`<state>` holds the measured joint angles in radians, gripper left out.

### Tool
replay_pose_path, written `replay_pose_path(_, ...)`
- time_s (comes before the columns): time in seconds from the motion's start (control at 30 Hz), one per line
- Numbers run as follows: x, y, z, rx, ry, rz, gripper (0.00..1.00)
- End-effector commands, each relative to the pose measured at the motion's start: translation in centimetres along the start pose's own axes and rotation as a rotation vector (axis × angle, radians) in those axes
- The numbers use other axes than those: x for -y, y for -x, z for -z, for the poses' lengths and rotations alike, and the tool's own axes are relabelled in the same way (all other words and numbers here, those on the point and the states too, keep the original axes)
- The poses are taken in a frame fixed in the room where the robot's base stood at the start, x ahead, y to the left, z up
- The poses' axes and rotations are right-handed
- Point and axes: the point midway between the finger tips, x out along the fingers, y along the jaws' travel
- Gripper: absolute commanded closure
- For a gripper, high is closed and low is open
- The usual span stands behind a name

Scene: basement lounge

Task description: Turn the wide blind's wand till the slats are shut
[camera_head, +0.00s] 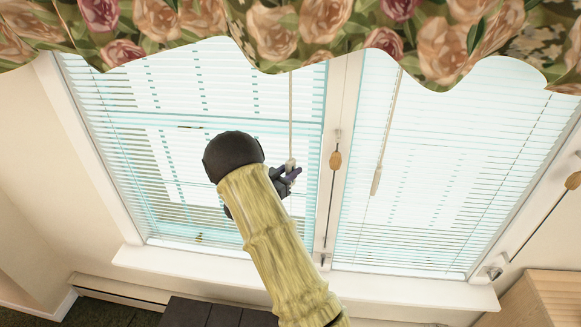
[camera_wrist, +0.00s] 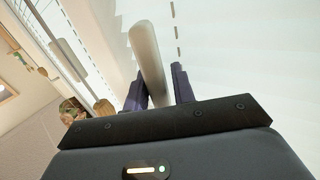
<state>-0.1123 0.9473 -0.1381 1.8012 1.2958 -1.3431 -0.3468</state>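The left blind (camera_head: 100,130), which looks the wider of the two, has its slats open, with teal and bright gaps between them. Its pale wand (camera_head: 291,115) hangs near its right side. My gripper (camera_head: 290,178) is at the wand's lower part, in front of the blind. In the wrist view the thick lower end of the wand (camera_wrist: 150,55) runs between the two dark fingers of my gripper (camera_wrist: 160,85). My wrist hides part of the blind in the head view.
The right blind (camera_head: 440,160) has its own wand (camera_head: 385,140). Cords with wooden tassels (camera_head: 335,160) hang by the middle post and at the far right. A floral valance (camera_head: 300,30) covers the window top. A white sill (camera_head: 400,289) runs below.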

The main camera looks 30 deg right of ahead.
Motion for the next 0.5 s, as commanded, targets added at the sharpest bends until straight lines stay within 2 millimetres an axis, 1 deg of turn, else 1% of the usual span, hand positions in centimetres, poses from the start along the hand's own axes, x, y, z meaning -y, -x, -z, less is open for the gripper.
replay_pose_path(0.23, -0.1, -0.26, -0.02, 0.0, 0.0, -0.002, 0.75)
replay_pose_path(0.27, -0.12, -0.27, -0.03, 0.0, 0.0, -0.003, 0.77)
replay_pose_path(0.3, -0.13, -0.29, -0.02, 0.0, 0.0, -0.003, 0.84)
replay_pose_path(0.37, -0.15, -0.3, -0.03, 0.0, 0.0, -0.004, 0.96)
replay_pose_path(0.4, -0.15, -0.3, -0.03, 0.0, 0.0, -0.004, 1.0)
replay_pose_path(0.5, -0.15, -0.29, -0.03, 0.0, 0.0, -0.003, 1.0)
